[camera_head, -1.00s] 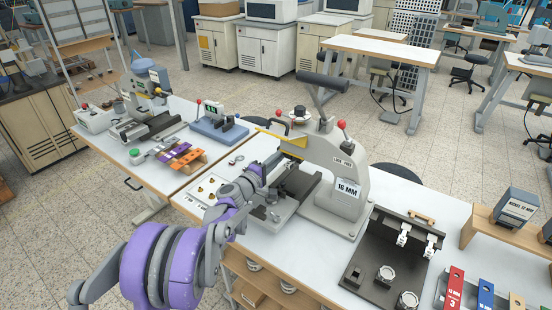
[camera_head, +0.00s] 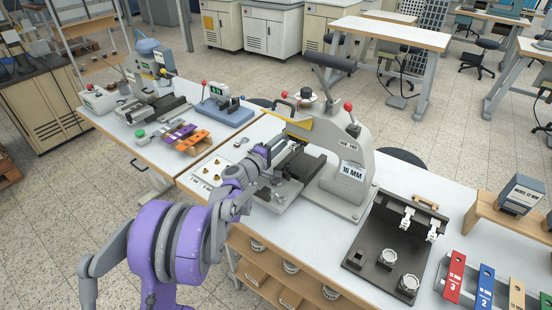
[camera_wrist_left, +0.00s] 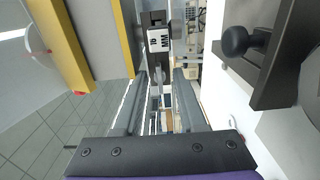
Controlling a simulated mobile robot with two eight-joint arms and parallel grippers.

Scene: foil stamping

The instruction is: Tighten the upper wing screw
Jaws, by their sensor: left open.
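The grey foil press (camera_head: 345,170) labelled 16 MM stands on the white bench. My left gripper (camera_head: 276,152) is at the front left of its head, below the yellow part; its fingertips are hard to make out in the head view. In the left wrist view the two dark fingers of my left gripper (camera_wrist_left: 160,88) are apart with nothing held between them. A dark block with an MM label (camera_wrist_left: 160,40) lies just beyond the fingertips. A grey rounded piece (camera_wrist_left: 177,28) sits at its right side, possibly a wing screw; I cannot tell whether it is the upper one.
A yellow-edged part (camera_wrist_left: 122,35) is close on the left in the wrist view, and a black knob (camera_wrist_left: 235,40) on a dark bracket is on the right. A dark fixture (camera_head: 385,250) stands right of the press. Coloured bars (camera_head: 486,287) lie at the bench's right.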

